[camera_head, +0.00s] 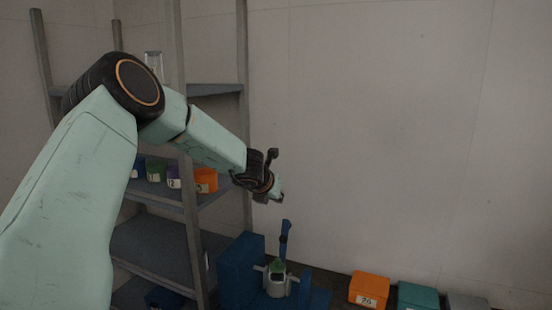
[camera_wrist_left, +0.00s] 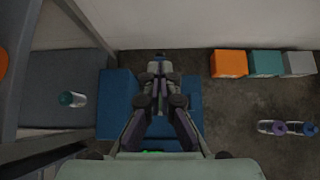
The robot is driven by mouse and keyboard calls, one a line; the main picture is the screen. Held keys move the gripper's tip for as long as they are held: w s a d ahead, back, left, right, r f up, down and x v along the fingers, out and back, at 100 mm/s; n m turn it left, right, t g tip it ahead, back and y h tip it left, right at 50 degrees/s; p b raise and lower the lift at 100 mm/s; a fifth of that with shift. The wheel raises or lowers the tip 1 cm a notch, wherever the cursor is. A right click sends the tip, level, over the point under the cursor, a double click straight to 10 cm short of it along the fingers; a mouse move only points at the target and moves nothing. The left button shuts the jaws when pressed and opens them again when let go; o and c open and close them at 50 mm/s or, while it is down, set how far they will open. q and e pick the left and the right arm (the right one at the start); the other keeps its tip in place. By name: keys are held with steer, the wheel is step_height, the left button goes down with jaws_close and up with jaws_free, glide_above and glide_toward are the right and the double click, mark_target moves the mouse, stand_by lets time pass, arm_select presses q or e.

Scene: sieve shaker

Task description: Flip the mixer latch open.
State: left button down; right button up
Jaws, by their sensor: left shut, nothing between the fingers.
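The mixer (camera_head: 277,281) is a small pale machine with a green part, standing at a blue block in the lower middle of the head view. A blue upright piece (camera_head: 284,240), which looks like its latch, rises from it. My left gripper (camera_head: 279,194) is above the upright piece and apart from it, pointing down. In the left wrist view my left gripper (camera_wrist_left: 157,76) is shut and empty over the blue base (camera_wrist_left: 117,100), hiding most of the mixer. My right gripper is in neither view.
A grey shelf rack (camera_head: 190,235) with small bins, one of them orange (camera_head: 205,181), stands left of the mixer. An orange box (camera_head: 369,289), a teal box (camera_head: 417,296) and a grey box (camera_head: 467,301) are along the wall at right. A green-lidded container (camera_wrist_left: 72,99) is at left.

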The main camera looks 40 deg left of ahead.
arm_select(q)
step_height(320, 180, up, 10)
steer(key=shift+s+d+f, duration=0.15)
steer(key=shift+s+f, duration=0.05)
steer(key=shift+s, duration=0.2)
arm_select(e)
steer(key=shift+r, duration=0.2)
arm_select(q)
steer(key=shift+f, duration=0.1)
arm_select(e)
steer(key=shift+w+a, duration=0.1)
